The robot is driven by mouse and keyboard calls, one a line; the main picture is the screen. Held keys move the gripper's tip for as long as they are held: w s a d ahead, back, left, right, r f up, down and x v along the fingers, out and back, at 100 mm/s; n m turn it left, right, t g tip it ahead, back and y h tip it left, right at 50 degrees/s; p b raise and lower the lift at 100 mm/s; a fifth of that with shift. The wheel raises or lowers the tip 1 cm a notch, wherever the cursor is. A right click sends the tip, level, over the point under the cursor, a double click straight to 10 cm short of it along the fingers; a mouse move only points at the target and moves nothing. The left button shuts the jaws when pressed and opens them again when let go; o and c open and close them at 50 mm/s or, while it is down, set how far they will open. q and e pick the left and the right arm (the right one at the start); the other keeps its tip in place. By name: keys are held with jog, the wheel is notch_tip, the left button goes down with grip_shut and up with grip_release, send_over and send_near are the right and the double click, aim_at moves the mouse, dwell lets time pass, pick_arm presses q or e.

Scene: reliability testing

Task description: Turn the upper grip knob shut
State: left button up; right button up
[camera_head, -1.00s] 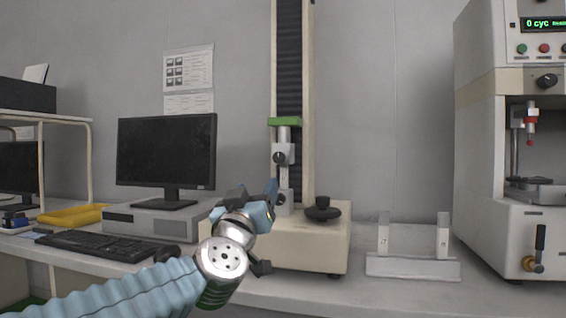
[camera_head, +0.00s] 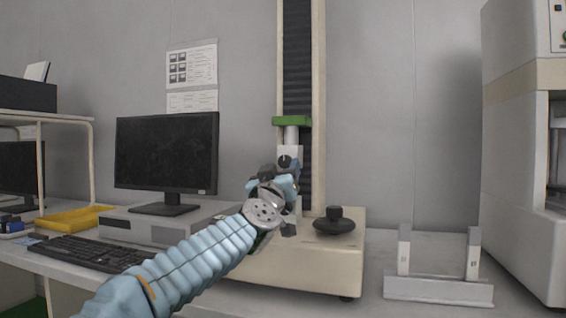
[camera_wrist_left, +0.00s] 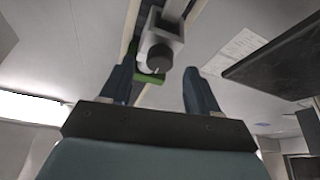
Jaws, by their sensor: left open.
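The tensile tester's upper grip (camera_head: 291,156) is a grey block hanging below a green crosshead (camera_head: 291,121). Its dark round knob (camera_head: 284,162) faces me, just above my left gripper (camera_head: 274,181) in the head view. In the left wrist view the knob (camera_wrist_left: 160,57) shows beyond and between the two fingers of my left gripper (camera_wrist_left: 157,75), which stand wide apart with nothing held. No finger visibly touches the knob. My gripper and arm hide part of the lower grip. My right gripper is not in view.
The tester's cream base (camera_head: 310,262) carries a black handwheel (camera_head: 334,222) right of my arm. A white two-post fixture (camera_head: 438,287) stands further right, beside a large white machine (camera_head: 525,170). A monitor (camera_head: 166,152), keyboard (camera_head: 92,252) and yellow tray (camera_head: 75,220) are at left.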

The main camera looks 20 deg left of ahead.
aim_at(286, 162)
pick_arm(q)
jog(key=shift+x, duration=1.25)
jog(key=c, duration=1)
jog(key=shift+c, duration=0.2)
